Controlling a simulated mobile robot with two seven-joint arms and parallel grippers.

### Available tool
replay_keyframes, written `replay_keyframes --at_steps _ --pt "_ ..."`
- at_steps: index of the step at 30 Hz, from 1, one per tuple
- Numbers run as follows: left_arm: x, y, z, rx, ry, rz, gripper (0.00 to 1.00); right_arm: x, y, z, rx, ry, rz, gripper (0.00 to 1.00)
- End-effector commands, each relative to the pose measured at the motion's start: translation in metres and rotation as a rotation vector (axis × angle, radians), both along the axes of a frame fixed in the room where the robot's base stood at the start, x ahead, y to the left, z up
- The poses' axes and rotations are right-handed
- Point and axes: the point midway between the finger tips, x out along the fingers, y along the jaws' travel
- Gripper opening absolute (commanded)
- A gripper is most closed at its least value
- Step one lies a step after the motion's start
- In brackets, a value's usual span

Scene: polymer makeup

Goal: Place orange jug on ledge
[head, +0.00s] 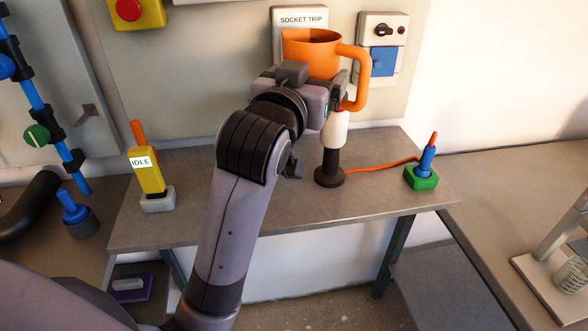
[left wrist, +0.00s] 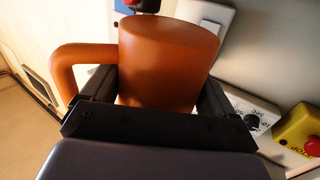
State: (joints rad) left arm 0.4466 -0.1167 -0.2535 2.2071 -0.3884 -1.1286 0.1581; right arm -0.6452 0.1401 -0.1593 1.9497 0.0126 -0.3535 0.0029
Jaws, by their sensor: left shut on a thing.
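The orange jug (head: 311,55) is upright in my left gripper (head: 318,92), high above the grey ledge and close to the wall panel. Its handle points right in the head view. In the left wrist view the jug (left wrist: 168,62) fills the space between the two dark fingers (left wrist: 160,95), with its handle on the left. The left gripper is shut on the jug's body. The grey ledge (head: 270,222) is a bench-like surface below; my left arm hides part of it. My right gripper is not in view.
On the ledge stand a black-and-white post (head: 331,160) below the jug, a green-and-blue device (head: 422,172) with an orange cable, and a yellow IDLE unit (head: 147,173). Behind is a panel with a SOCKET TRIP box (head: 300,22). The ledge's front right is bare.

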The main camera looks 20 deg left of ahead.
Motion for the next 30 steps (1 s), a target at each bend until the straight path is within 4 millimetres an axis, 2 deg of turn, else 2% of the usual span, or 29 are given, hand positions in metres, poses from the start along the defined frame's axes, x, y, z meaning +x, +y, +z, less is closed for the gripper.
replay_keyframes --at_steps 2,5,15,18,21,26,30 --pt "0.0 -0.001 -0.002 0.003 0.003 -0.003 0.56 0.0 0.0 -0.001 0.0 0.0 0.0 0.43" --pt "0.0 -0.002 -0.019 0.004 0.008 -0.004 0.56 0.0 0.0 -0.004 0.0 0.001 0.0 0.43" --pt "0.0 -0.001 -0.111 0.005 0.008 -0.003 0.56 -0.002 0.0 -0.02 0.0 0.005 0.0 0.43" --pt "0.0 -0.001 -0.132 0.004 0.006 -0.003 0.56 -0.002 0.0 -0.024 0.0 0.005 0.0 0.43" --pt "-0.001 -0.001 -0.146 0.004 0.002 -0.003 0.56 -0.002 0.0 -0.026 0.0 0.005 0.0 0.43" --pt "0.0 -0.001 -0.158 0.003 0.002 -0.003 0.56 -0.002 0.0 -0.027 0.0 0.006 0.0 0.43" --pt "-0.001 -0.001 -0.18 0.004 0.005 -0.003 0.56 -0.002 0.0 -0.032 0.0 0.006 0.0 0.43"
